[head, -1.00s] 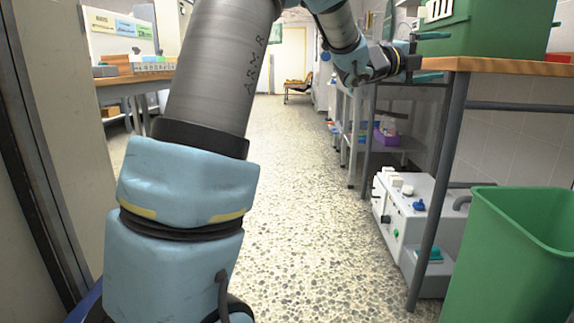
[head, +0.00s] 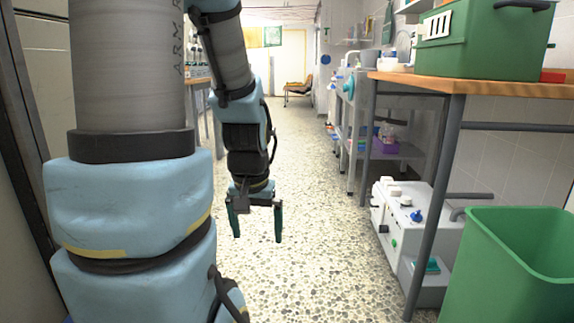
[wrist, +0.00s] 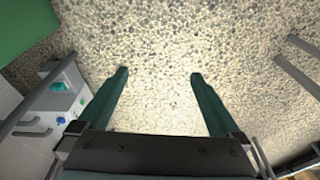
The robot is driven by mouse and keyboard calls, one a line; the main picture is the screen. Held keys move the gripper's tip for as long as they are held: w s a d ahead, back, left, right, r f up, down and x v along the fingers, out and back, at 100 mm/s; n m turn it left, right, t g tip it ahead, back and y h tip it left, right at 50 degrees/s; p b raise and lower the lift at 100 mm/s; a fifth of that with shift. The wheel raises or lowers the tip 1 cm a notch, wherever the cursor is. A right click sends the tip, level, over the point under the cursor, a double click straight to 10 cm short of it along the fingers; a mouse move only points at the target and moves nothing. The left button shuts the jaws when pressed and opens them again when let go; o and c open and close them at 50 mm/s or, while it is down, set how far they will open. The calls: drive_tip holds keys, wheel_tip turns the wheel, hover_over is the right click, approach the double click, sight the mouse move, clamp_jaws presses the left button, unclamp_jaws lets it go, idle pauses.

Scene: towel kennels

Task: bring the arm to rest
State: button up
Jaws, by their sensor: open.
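My gripper (head: 257,222) hangs pointing down over the speckled floor in the middle of the head view. Its two green fingers are spread apart with nothing between them. In the wrist view my gripper (wrist: 160,85) is also open, with only bare floor between and beyond the fingers. My arm comes down from the upper left of the head view, clear of the table on the right.
A wooden-topped table (head: 480,88) with a green crate (head: 483,42) on it stands at the right. Below are a white machine (head: 405,225) and an open green bin (head: 515,265). The aisle floor (head: 310,200) is clear toward the back.

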wheel_tip(320, 180, up, 38)
drive_tip(key=s+p, duration=0.1)
drive_tip(key=p, duration=3.7)
drive_tip(key=shift+s+a+n+g, duration=0.15)
drive_tip(key=shift+s+n+g, duration=0.15)
drive_tip(key=shift+s, duration=0.1)
drive_tip(key=shift+f, duration=0.15)
